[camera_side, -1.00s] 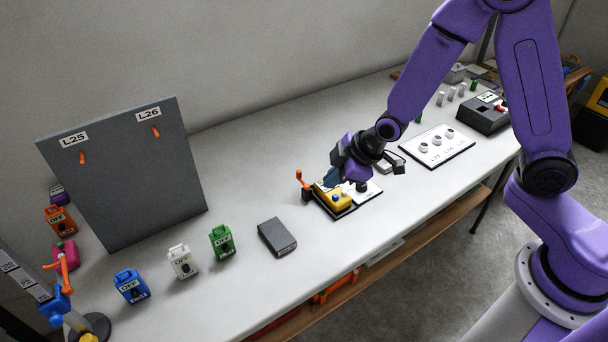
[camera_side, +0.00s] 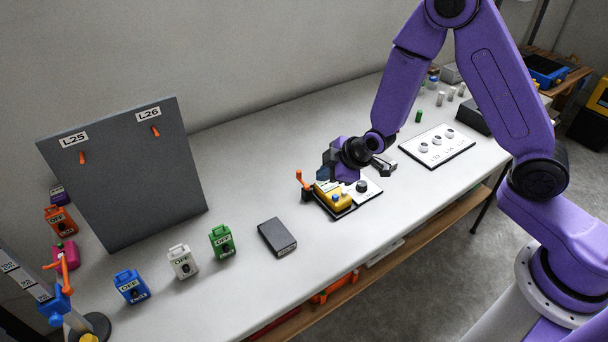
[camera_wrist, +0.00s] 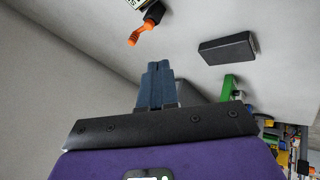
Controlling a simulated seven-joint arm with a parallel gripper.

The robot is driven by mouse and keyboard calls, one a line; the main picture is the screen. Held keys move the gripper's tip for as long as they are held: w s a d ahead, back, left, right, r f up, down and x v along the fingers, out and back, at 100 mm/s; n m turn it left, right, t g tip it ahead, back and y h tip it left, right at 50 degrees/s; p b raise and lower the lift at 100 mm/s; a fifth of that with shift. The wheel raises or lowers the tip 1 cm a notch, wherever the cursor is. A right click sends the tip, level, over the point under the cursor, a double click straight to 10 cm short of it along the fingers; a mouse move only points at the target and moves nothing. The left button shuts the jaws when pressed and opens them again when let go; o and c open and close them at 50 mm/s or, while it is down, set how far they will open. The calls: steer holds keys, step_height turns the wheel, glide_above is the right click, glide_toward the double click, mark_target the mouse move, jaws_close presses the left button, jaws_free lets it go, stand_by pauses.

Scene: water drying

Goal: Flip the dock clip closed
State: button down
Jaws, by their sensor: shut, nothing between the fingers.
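The orange dock clip (camera_side: 302,178) stands raised at the left end of the dock, and it also shows near the top of the wrist view (camera_wrist: 147,24) on a black mount. The dock's dark base (camera_side: 346,211) holds a yellow device (camera_side: 333,199) with a blue button, beside a white panel with a black knob (camera_side: 362,186). My gripper (camera_side: 323,174) is above and behind the yellow device, to the right of the clip. In the wrist view its blue fingers (camera_wrist: 157,80) are together and empty, apart from the clip.
A dark grey box (camera_side: 276,237) lies left of the dock, with green (camera_side: 221,242), white and blue lockout boxes beyond it. A grey board (camera_side: 130,180) stands at the back left. A white panel with knobs (camera_side: 437,146) lies to the right. The table behind the dock is clear.

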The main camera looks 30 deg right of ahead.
glide_toward(305, 184)
steer(key=a+f, duration=0.1)
steer(key=w+a+f, duration=0.2)
steer(key=f, duration=0.1)
steer(key=shift+a, duration=0.25)
steer(key=shift+w+d, duration=0.2)
steer(key=shift+w, duration=0.35)
steer(key=shift+w+d, duration=0.25)
steer(key=shift+w, duration=0.25)
steer(key=shift+w+d, duration=0.3)
steer(key=shift+w, duration=0.5)
steer(key=shift+m+h, duration=0.7)
steer(key=shift+m, duration=0.5)
steer(key=shift+m+h, duration=0.6)
steer(key=shift+m, duration=0.3)
steer(key=m+h, duration=0.2)
steer(key=m, duration=0.1)
steer(key=shift+d, duration=0.15)
steer(key=m+g+h, duration=0.1)
steer(key=m, duration=0.1)
steer(key=m+g+h, duration=0.1)
steer(key=m, duration=0.1)
steer(key=m+h, duration=0.1)
steer(key=m, duration=0.1)
steer(key=shift+d+m+g, duration=0.3)
steer(key=shift+g, duration=0.1)
steer(key=shift+d, duration=0.1)
